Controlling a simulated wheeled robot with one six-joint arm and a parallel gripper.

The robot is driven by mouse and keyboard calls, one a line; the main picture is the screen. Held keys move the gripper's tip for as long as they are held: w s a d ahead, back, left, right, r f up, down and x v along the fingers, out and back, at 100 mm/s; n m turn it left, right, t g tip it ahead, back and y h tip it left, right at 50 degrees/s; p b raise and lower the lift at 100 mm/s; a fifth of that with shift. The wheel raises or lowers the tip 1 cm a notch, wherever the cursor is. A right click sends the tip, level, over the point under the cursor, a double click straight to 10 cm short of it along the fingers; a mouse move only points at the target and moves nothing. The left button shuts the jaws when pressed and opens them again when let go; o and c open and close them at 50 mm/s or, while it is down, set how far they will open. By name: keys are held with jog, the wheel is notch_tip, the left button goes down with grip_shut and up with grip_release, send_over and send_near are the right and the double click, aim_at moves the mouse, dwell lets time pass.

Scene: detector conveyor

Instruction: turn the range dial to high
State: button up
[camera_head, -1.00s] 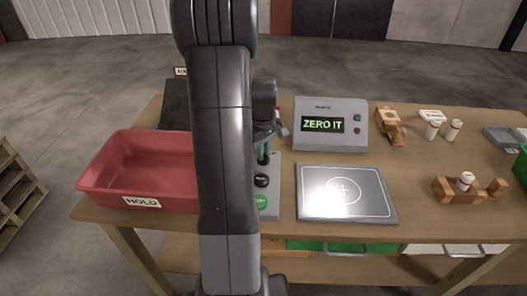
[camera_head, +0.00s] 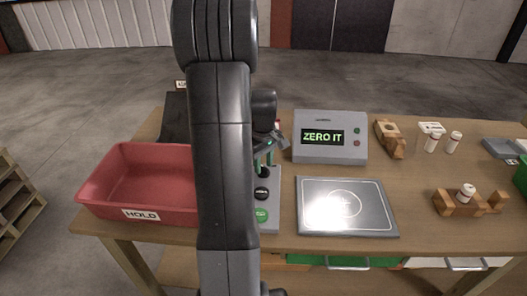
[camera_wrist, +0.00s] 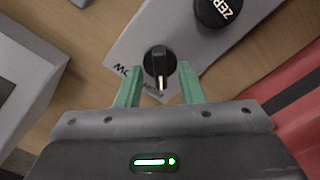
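The range dial is a black knob with a white pointer line (camera_wrist: 160,68), on a light grey panel (camera_wrist: 128,48). In the wrist view its pointer faces down the picture, toward my gripper's body. My gripper (camera_wrist: 158,88) is open, with one green finger on each side of the dial and a gap to each. A printed label beside the dial is partly hidden by a finger. In the head view my gripper (camera_head: 263,158) is over the back of the panel (camera_head: 271,217), and my arm hides part of both.
A black ZERO button (camera_wrist: 218,10) and a green button (camera_head: 261,215) share the panel. A red HOLD tray (camera_head: 108,196) stands left. A ZERO IT display box (camera_head: 340,155) and a metal plate (camera_head: 315,228) stand right. Wooden holders and small bottles are further right.

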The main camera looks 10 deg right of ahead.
aim_at(264, 167)
notch_tip(264, 167, up, 13)
jog(key=shift+r, duration=0.2)
jog(key=shift+f, duration=0.1)
notch_tip(264, 167, down, 14)
jog(key=shift+r, duration=0.15)
dwell(0.6)
jog(key=shift+r, duration=0.1)
